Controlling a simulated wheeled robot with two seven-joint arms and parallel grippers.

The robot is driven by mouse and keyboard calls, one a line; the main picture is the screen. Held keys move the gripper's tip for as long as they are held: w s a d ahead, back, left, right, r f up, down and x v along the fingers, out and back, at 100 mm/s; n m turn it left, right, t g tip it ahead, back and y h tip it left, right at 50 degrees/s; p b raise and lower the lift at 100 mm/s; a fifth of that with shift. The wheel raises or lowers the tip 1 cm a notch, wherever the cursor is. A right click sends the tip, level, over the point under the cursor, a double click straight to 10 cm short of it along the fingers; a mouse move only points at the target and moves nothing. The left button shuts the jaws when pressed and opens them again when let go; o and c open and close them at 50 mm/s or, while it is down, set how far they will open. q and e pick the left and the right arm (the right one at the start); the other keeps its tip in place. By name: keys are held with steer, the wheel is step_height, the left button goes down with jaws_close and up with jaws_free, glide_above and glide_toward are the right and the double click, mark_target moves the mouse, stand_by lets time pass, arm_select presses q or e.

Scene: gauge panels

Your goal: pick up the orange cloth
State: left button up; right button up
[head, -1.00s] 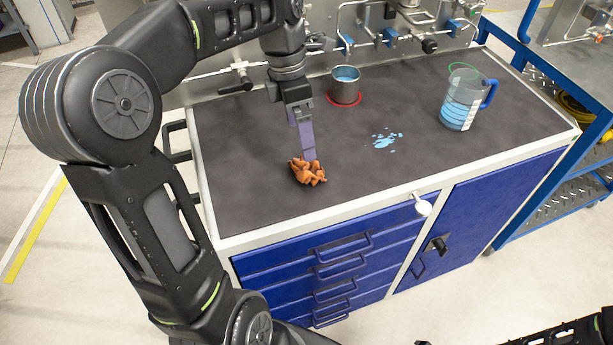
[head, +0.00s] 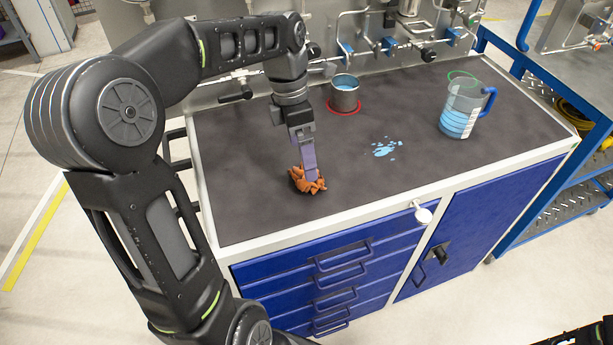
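The orange cloth (head: 306,183) lies crumpled in a small heap near the front left of the dark bench top. My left gripper (head: 311,176) points down onto it, with its purple finger against or inside the upper part of the heap. The fingers line up one behind the other from this view, and the cloth hides the tips, so I cannot tell whether they are open or shut. My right gripper is out of view; only a piece of my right arm shows at the bottom right corner.
A metal cup (head: 344,93) with blue liquid stands on a red ring at the back. A blue spill (head: 385,147) lies mid-bench. A clear jug (head: 463,108) with blue liquid and a blue handle stands at the right. Pipes and valves line the back panel. The bench's left part is clear.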

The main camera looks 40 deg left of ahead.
mark_target(296, 173)
arm_select(q)
steer(key=f, duration=0.2)
steer(key=d+f, duration=0.1)
steer(key=f, duration=0.2)
steer(key=shift+p, duration=0.4)
steer(key=c, duration=1.3)
